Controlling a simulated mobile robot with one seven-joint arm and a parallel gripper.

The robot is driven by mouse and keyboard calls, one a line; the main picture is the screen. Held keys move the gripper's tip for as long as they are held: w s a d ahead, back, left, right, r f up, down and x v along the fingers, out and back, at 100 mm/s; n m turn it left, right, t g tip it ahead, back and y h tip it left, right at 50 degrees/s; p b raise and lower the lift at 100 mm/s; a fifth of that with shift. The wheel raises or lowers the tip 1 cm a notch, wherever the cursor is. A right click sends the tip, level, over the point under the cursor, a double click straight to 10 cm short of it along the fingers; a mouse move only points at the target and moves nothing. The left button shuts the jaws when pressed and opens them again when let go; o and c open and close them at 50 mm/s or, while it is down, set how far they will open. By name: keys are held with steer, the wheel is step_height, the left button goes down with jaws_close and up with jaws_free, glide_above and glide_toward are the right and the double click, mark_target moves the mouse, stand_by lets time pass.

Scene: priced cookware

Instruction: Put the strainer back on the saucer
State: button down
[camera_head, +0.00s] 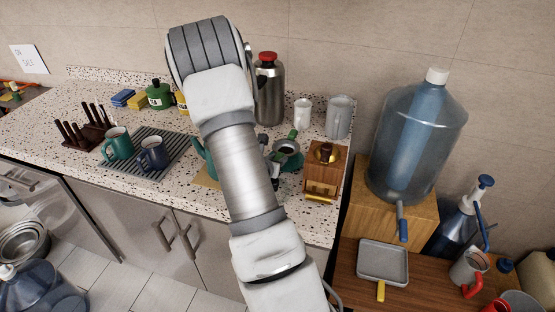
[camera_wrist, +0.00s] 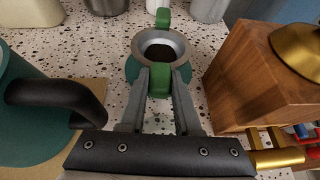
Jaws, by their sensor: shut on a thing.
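The strainer (camera_wrist: 141,47) is a silver ring with a dark bowl and green handles. It also shows in the head view (camera_head: 288,146), partly behind my arm. My gripper (camera_wrist: 160,79) is shut on its near green handle, and the strainer looks about level. A teal round rim (camera_wrist: 131,70), which looks like the saucer, shows directly beneath the strainer and is mostly covered by it. I cannot tell whether the two touch.
A wooden grinder box (camera_wrist: 245,75) with a brass top stands close on the right. A teal pot (camera_wrist: 25,120) with a black handle stands close on the left.

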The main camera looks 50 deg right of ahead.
steer(key=shift+f+b, duration=0.75)
steer(key=shift+f, duration=0.1)
steer(key=shift+f+b, duration=0.4)
steer(key=shift+b, duration=0.45)
stand_by(1.2)
jaws_free()
stand_by(0.4)
steer(key=shift+r, duration=0.1)
steer(key=p+v, duration=0.4)
steer(key=v, duration=1.1)
steer(key=shift+a+r, duration=0.15)
steer(key=shift+r, duration=0.25)
